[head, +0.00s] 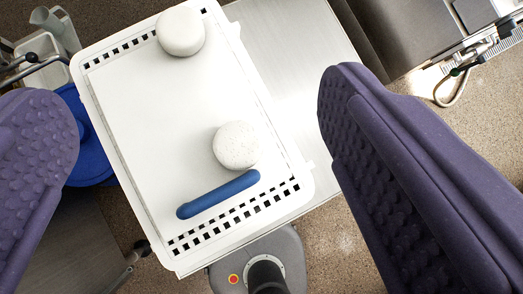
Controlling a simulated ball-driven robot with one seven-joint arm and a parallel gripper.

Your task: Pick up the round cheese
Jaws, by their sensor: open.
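Two round white cheeses are in a white perforated basket (140,110). One smooth cheese (181,31) is at the far end, at the top of the view. A second, speckled cheese (236,146) is nearer, close to the basket's right side. My gripper (198,135) is open, with one purple ridged finger at the left edge and one at the right of the view. The basket and both cheeses lie below and between the fingers. Nothing is held between them.
A blue bar (218,194) lies over the near end of the basket, close to the nearer cheese. The basket stands on a metal surface (293,60). A blue container (88,130) is at the left. Grey machinery (415,30) stands at the top right.

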